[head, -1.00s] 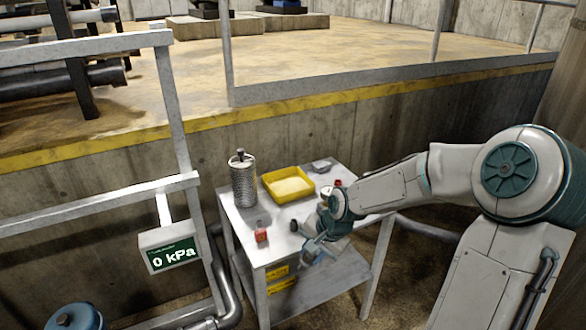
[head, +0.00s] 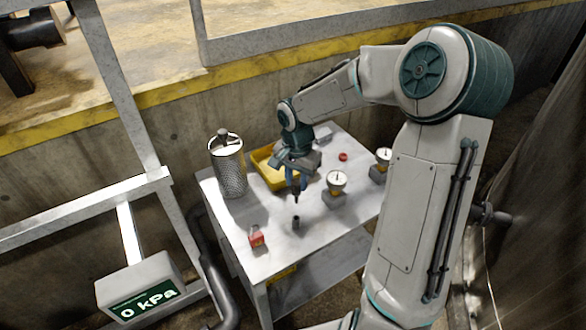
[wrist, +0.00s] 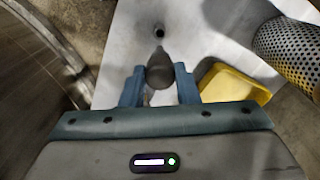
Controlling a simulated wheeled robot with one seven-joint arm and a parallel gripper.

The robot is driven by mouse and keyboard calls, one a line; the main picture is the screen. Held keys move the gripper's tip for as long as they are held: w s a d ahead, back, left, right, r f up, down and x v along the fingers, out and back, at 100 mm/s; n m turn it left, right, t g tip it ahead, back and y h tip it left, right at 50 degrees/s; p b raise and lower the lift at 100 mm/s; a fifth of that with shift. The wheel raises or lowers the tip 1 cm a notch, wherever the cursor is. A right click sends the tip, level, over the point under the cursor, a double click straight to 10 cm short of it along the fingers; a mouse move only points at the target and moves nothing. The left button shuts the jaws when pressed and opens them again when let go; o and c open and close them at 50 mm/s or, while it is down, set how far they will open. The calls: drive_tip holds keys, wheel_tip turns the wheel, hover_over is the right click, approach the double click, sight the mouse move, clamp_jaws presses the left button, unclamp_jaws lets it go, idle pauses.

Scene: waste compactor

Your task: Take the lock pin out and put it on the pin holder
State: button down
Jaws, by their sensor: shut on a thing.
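My gripper (head: 295,185) is above the table, pointing down, and is shut on the lock pin (head: 296,196), a dark tapered piece. In the wrist view the lock pin (wrist: 160,70) sits between the two blue fingers. The pin holder (head: 296,222), seemingly the small dark upright cylinder on the table, stands just below the pin's tip in the head view. In the wrist view its dark opening (wrist: 159,32) shows beyond the pin. The pin appears apart from the holder; the exact height gap is hard to tell.
A railing with a 0 kPa display (head: 143,300) stands left.

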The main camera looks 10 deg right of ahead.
sight(296, 190)
drive_tip(key=shift+s, duration=0.15)
drive_tip(key=shift+a+r, duration=0.1)
drive_tip(key=shift+r, duration=0.05)
drive_tip(key=shift+r, duration=0.2)
wheel_tip(296, 190, down, 6)
drive_tip(key=b, duration=0.5)
drive_tip(key=shift+f+b, duration=2.85)
drive_tip(key=shift+b, duration=0.25)
idle(1.9)
drive_tip(key=c, duration=1)
unclamp_jaws()
drive_tip(key=shift+c, duration=0.2)
drive_tip(key=shift+r, duration=0.1)
drive_tip(key=shift+c, duration=0.3)
drive_tip(key=shift+r+p, duration=2.45)
drive_tip(key=shift+r, duration=1)
